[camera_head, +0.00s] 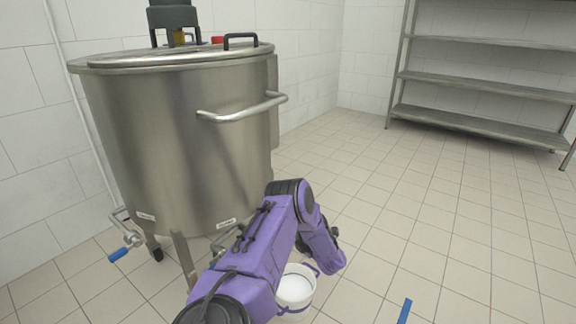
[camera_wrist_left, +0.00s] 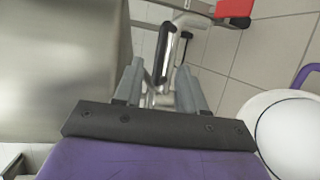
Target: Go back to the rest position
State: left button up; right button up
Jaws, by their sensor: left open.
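My left arm, purple with black joints, comes in from the bottom and bends down beside the steel tank (camera_head: 190,130). In the left wrist view my left gripper (camera_wrist_left: 160,92) is open, with its two grey fingers apart. A metal pipe and a black-handled lever (camera_wrist_left: 165,50) show beyond and between the fingers; I cannot tell whether they touch. A white bucket (camera_head: 296,290) stands on the floor, partly behind my arm; it also shows at the right of the left wrist view (camera_wrist_left: 292,138). My right gripper is not in view.
A tap with a blue handle (camera_head: 118,254) sticks out low at the tank's left. The tank has a side handle bar (camera_head: 242,113). A blue strip (camera_head: 404,311) shows at the bottom. A metal shelf (camera_head: 485,85) stands at the back right. The tiled floor between is clear.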

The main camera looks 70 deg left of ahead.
pick_arm(q)
jog(key=shift+v, duration=1.15)
